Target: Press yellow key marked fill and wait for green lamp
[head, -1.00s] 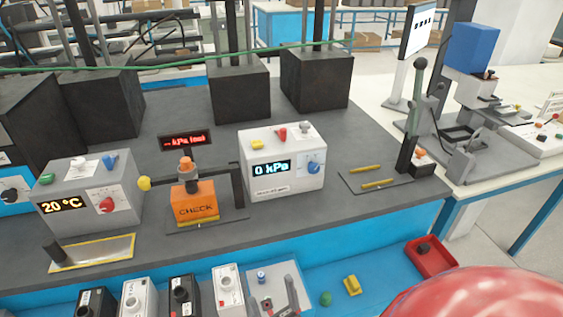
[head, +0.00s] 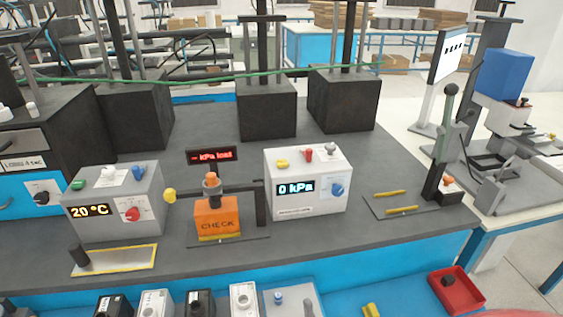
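A white control box (head: 316,203) stands on the dark bench right of centre in the head view. A small yellow key (head: 282,164) sits on its top at the left, beside a red key (head: 308,155) and a grey knob (head: 330,149). Any marking on the yellow key is too small to read. The display (head: 296,188) on its front reads 0 kPa, with a blue dial (head: 338,190) to its right. I see no lit green lamp on the box. Neither of my grippers is in view.
Left of the box stands an orange CHECK block (head: 217,224) in a fixture, below a red-lit display (head: 212,155). A grey box (head: 118,213) reading 20 °C is further left. A lever stand (head: 442,150) is at the right. Several small units line the front edge.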

